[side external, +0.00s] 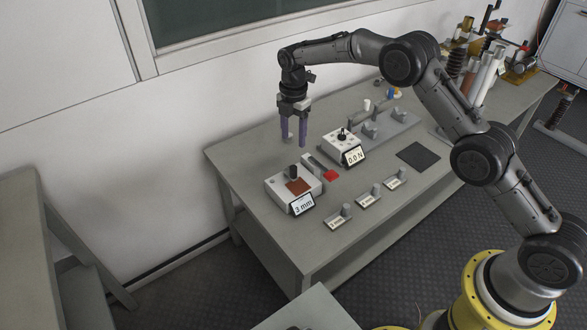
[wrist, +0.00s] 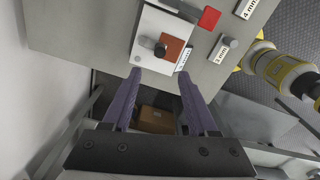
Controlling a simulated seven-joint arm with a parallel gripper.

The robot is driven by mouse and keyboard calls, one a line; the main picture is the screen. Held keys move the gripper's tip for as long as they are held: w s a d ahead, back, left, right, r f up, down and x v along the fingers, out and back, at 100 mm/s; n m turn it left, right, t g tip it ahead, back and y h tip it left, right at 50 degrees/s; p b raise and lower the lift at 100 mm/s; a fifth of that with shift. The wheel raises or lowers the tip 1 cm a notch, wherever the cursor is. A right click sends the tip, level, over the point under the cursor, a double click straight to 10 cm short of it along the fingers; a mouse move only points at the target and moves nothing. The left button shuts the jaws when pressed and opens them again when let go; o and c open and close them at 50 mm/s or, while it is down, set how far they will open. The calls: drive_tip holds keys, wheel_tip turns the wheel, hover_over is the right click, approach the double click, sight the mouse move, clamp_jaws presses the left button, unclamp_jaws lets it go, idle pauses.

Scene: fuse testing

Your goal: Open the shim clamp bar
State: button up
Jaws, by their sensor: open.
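A white box (side external: 278,190) with a "3 mm" display stands at the near left end of the table and carries a brown-red square plate (side external: 298,187). A short dark bar or knob (side external: 292,171) rises beside the plate; I take it for the shim clamp bar, though its shape is unclear. In the wrist view, the box (wrist: 150,22), plate (wrist: 175,45) and a round dark knob (wrist: 160,50) lie just beyond the fingertips. My gripper (side external: 293,143) points down above the box, open and empty, its purple fingers (wrist: 161,76) apart and not visibly touching anything.
A white "0.0 N" box (side external: 342,143) with a black knob stands close on the right, with a red pad (side external: 330,176) between. Several labelled grey blocks (side external: 340,218) with knobs line the front edge. A black mat (side external: 418,156) lies farther right. The wall is behind.

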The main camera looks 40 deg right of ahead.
sight(294, 167)
wheel_tip(294, 167, down, 13)
drive_tip(key=shift+f, duration=0.1)
idle(0.4)
clamp_jaws()
